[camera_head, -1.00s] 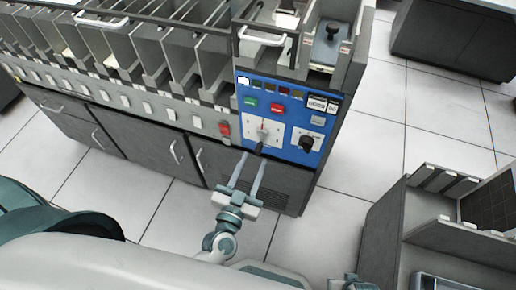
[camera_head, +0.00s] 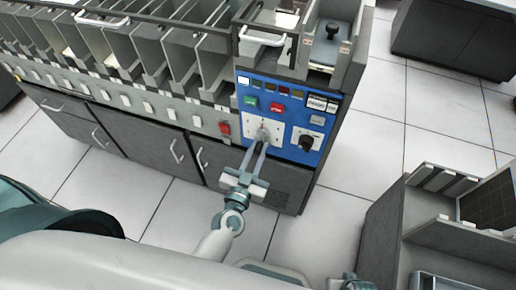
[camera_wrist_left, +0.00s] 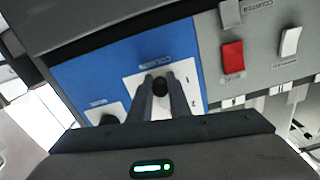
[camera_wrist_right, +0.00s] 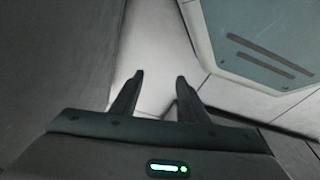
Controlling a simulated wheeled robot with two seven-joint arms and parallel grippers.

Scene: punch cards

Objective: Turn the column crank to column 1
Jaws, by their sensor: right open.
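The column crank is on a white dial plate (camera_head: 278,130) set in a blue control panel (camera_head: 313,157). In the left wrist view its black knob (camera_wrist_left: 160,86) sits between the fingers of my left gripper (camera_wrist_left: 162,88), against or very close to both. In the head view my left gripper (camera_head: 261,144) reaches up to the lower part of the dial, its fingers drawn close together over the crank, so the crank's exact direction is hidden. My right gripper (camera_wrist_right: 161,78) is open and empty, away from the panel.
A second black knob (camera_head: 306,143) is right of the dial. Green (camera_head: 251,102) and red (camera_head: 276,107) buttons sit above it. A red switch (camera_head: 225,129) is to the left, below the card bins. A grey desk (camera_head: 385,215) stands at the right, with open floor between.

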